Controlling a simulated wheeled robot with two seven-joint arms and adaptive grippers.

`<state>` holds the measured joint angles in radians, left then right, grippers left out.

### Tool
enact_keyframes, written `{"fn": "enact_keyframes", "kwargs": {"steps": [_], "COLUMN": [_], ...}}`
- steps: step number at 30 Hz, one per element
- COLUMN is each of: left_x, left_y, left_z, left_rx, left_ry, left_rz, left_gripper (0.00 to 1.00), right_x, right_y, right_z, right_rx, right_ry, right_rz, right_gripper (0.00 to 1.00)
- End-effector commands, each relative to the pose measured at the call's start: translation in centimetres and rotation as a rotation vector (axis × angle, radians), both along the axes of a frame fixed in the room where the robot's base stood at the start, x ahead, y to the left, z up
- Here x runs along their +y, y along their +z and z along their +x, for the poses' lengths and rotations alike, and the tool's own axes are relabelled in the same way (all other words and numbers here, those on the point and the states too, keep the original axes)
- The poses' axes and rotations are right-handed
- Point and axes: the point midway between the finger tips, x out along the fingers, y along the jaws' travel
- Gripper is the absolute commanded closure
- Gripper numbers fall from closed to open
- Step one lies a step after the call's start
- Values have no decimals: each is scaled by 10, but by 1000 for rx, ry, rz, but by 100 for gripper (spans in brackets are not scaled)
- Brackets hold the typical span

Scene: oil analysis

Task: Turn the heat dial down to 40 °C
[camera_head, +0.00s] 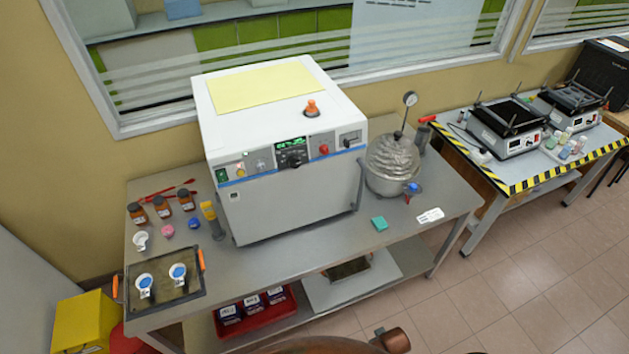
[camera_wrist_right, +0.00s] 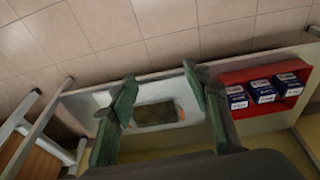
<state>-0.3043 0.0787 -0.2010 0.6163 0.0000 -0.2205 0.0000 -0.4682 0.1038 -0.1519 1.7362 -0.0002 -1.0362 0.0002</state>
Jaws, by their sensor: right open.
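The white oven-like heating unit (camera_head: 275,150) stands on the grey bench. Its front panel carries a black dial (camera_head: 293,159) below a lit green display (camera_head: 291,142). The display's digits and the dial's marks are too small to read. My right gripper (camera_wrist_right: 160,80) shows in the right wrist view, open and empty, with its two green fingers apart above the lower shelf. It is away from the dial, which is not in that view. My left gripper is not in view.
A domed metal vessel (camera_head: 393,164) with a gauge stands right of the unit. Bottles (camera_head: 162,206) and a dark tray (camera_head: 165,284) with two cups are at the left. A red bin (camera_head: 255,312) sits on the lower shelf. The bench front before the unit is largely clear.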

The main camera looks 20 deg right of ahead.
Motion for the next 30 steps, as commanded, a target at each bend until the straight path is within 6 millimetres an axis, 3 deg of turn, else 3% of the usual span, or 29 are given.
{"fn": "enact_keyframes", "kwargs": {"steps": [1,3,11,14,18,23,30], "left_x": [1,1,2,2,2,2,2], "left_y": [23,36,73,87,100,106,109], "left_z": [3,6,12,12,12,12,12], "left_rx": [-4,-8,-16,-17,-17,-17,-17], "left_ry": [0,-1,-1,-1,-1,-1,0], "left_rz": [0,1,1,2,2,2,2], "left_gripper": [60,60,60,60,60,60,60], "right_x": [-1,-3,-7,-8,-6,0,35], "right_y": [50,93,223,269,324,371,446], "right_z": [8,13,30,46,90,157,265], "right_rx": [-18,-31,-102,-164,-307,-519,-880], "right_ry": [-5,-10,-34,-52,-90,-131,-138], "right_rz": [-2,-5,-18,-27,-37,-37,14], "right_gripper": [55,55,55,55,55,55,55]}}
